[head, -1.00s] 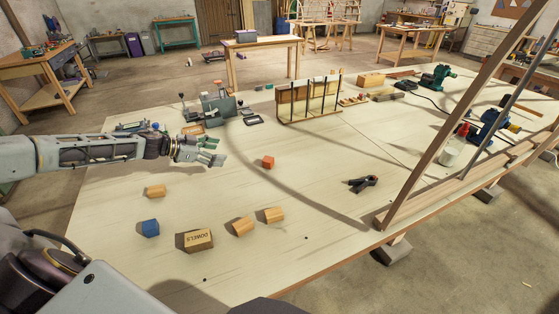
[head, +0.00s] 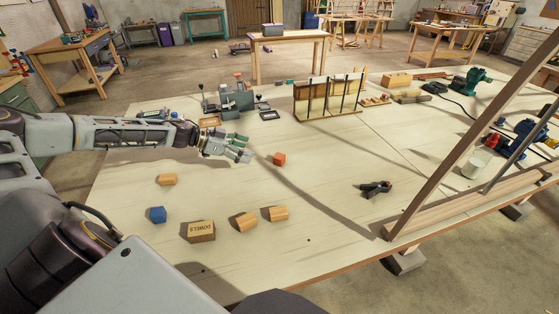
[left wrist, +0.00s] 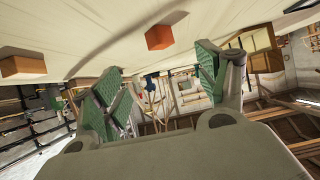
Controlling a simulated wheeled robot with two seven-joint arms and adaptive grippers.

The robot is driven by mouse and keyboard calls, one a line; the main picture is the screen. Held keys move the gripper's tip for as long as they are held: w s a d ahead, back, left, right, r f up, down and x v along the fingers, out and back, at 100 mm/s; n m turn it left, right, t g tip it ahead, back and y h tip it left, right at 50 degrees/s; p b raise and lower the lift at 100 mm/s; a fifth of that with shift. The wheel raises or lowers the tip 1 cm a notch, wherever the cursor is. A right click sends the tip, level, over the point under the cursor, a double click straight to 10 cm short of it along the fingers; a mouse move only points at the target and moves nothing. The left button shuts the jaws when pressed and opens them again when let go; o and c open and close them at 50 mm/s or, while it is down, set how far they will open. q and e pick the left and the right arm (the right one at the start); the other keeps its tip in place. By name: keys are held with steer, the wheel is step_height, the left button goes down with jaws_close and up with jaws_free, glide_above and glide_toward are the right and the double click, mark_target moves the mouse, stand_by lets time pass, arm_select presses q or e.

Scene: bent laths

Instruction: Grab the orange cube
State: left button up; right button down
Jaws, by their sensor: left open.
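The orange cube (head: 279,159) lies on the pale tabletop, near the middle of the head view. My left gripper (head: 243,149) is just left of the cube, apart from it, with its fingers pointing toward it. In the left wrist view, my left gripper (left wrist: 160,85) is open with nothing between its green-padded fingers. The orange cube also shows in the left wrist view (left wrist: 159,37), at the top middle, beyond and between the fingertips. My right gripper is in neither view.
Black pliers or a clamp (head: 374,189) lie to the right. A grey machine (head: 230,102) stands behind the gripper. The tabletop around the cube is clear.

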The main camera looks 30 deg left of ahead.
mark_target(277, 157)
arm_select(q)
steer(key=shift+x, duration=1.8)
steer(key=shift+w+d+f, duration=0.25)
steer(key=shift+w, duration=0.1)
steer(key=shift+p+x, duration=0.3)
steer(key=shift+x, duration=1.65)
steer(key=shift+s, duration=0.1)
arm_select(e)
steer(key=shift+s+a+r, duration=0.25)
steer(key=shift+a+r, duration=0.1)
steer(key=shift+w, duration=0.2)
